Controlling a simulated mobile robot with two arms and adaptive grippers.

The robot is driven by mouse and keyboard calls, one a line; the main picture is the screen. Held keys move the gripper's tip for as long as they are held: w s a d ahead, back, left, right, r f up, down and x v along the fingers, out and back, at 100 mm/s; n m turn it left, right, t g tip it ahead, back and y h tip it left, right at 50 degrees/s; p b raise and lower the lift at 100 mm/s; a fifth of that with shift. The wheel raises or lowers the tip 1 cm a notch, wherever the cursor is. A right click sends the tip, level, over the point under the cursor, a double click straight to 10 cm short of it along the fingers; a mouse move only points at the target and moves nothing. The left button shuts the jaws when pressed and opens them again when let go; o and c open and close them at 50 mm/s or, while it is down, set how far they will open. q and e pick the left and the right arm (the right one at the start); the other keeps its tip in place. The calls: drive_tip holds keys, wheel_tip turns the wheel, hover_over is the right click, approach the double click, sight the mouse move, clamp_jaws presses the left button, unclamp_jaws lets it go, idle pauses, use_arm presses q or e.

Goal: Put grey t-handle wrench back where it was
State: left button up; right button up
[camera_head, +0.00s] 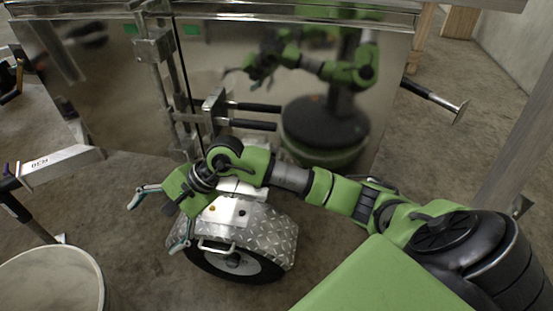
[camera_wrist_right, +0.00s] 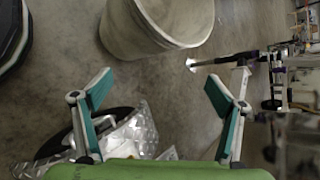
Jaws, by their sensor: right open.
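I cannot make out a grey t-handle wrench for certain in either view. My right gripper (camera_head: 165,218) reaches in from the right, above and beside the wheel's diamond-plate fender (camera_head: 268,232), with its fingers spread to the left. In the right wrist view its fingers (camera_wrist_right: 160,80) are wide apart with only floor between them, so it is open and empty. The fender (camera_wrist_right: 133,138) shows there behind the left finger. My left gripper is not in view.
A pale round bucket (camera_head: 52,283) stands at the lower left, also in the wrist view (camera_wrist_right: 150,30). A trailer tongue (camera_head: 62,162) lies at the left. The shiny trailer panel (camera_head: 250,60) behind reflects me. A black-handled leg (camera_head: 437,97) sticks out right. Floor between bucket and wheel is clear.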

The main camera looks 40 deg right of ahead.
drive_tip(key=s+a+r+m+t+y, duration=0.2)
drive_tip(key=a+r+m+y, duration=0.4)
drive_tip(key=a+r, duration=0.25)
drive_tip(key=w+d+r+m+t+y, duration=0.2)
drive_tip(key=d+r+m+t, duration=0.1)
drive_tip(key=r+m+t, duration=0.6)
drive_tip(key=w+d+f+m+t+h, duration=0.25)
drive_tip(key=d+m+h, duration=0.4)
drive_tip(key=m, duration=0.45)
drive_tip(key=w+d+f+m+t+h, duration=0.1)
drive_tip(key=d+f+m+t+h, duration=0.2)
drive_tip(key=d+m+h, duration=0.6)
drive_tip(key=s+d+f+m+g+h, duration=0.35)
drive_tip(key=d+f+m+g, duration=0.2)
drive_tip(key=f+m, duration=0.65)
drive_tip(key=s+f+m+g+y, duration=0.1)
drive_tip(key=s+f+m+g, duration=0.4)
drive_tip(key=s+f, duration=0.4)
drive_tip(key=s+f+m+g+y, duration=0.1)
drive_tip(key=s+f+m+g, duration=0.4)
drive_tip(key=s+f, duration=0.5)
drive_tip(key=s+g, duration=0.1)
drive_tip(key=s, duration=0.5)
